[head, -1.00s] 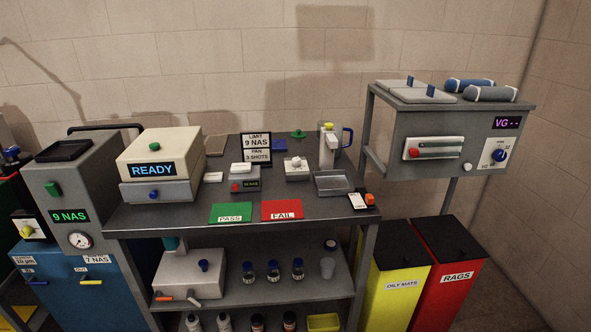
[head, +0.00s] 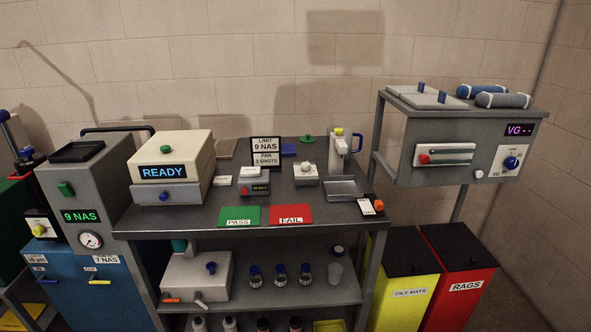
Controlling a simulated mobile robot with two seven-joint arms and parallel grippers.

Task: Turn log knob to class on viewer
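No part is readably marked as the viewer or its log knob. A blue knob (head: 512,163) sits on a white dial plate (head: 508,174) at the right of a grey cabinet (head: 410,160). The small marks around that knob are too small to read. A purple display (head: 519,130) above it reads "VG --". A cream box (head: 170,155) with a display reading "READY" has a blue knob (head: 164,197) on its grey lower front. A small grey device (head: 254,188) on the bench has a red knob and a small display. Neither of my grippers is in view.
The grey bench (head: 200,222) carries a green PASS mat (head: 239,214), a red FAIL mat (head: 290,213), a metal tray (head: 343,187) and a tall dispenser (head: 338,152). A yellow bin (head: 405,290) and red bin (head: 465,285) stand below the cabinet at right.

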